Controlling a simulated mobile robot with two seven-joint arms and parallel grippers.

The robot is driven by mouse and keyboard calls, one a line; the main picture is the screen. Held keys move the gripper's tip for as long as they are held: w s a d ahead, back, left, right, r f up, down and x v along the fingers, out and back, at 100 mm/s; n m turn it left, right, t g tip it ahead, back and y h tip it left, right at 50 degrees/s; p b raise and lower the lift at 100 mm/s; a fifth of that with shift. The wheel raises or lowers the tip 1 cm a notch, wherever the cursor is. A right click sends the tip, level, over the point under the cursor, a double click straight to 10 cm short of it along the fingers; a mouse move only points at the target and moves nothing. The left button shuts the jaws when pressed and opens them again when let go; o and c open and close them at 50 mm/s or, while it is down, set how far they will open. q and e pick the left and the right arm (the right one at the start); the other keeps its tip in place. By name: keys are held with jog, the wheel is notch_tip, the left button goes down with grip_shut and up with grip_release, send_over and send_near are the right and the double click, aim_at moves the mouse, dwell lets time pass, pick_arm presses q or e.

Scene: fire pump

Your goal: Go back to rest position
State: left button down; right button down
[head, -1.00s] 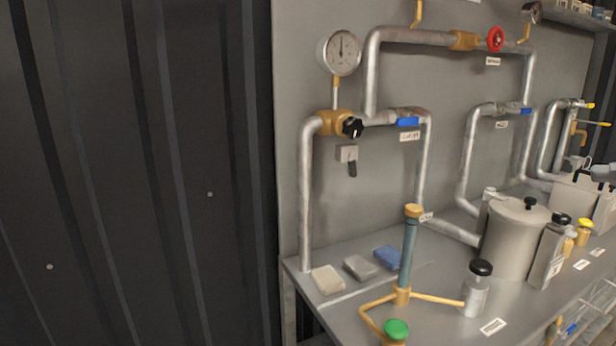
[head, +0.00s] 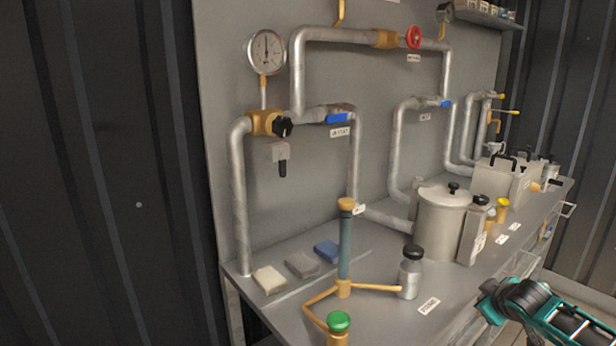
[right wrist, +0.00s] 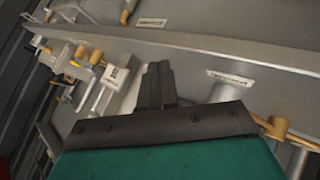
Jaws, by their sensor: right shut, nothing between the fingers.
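My right gripper (right wrist: 157,85) shows in the right wrist view with its dark fingers together and nothing between them. It points toward the grey bench, and I cannot tell how far off it is. In the head view a teal and black part of my right arm enters at the lower right, in front of the bench's front edge; its fingers do not show there. My left gripper is not in either view.
The grey bench (head: 385,322) carries a steel pot (head: 441,226), a black-capped bottle (head: 410,275), a tripod stand with a blue-grey column (head: 344,245) and a green-capped item (head: 339,322). Pipes with a gauge (head: 266,52) and a red valve wheel (head: 414,37) line the panel behind.

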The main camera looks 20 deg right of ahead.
jog(key=s+a+f+n+y, duration=0.25)
jog(key=s+a, duration=0.25)
jog(key=a, duration=0.3)
jog(key=s+a+f+n+t+y, duration=0.1)
jog(key=s+a+f+n+y, duration=0.1)
jog(key=s+a+f+n, duration=0.35)
jog(key=s+a+f+n+y, duration=0.1)
jog(key=s+a+y, duration=0.2)
jog(key=a, duration=0.6)
jog(key=s+a+f+m, duration=0.1)
jog(key=a+m, duration=0.3)
jog(key=a, duration=0.5)
jog(key=s+a+f+m+t, duration=0.1)
jog(key=a+m, duration=0.3)
jog(key=a, duration=0.4)
jog(key=shift+a+f+m+t, duration=0.3)
jog(key=shift+a+f+m, duration=0.1)
jog(key=shift+f, duration=0.05)
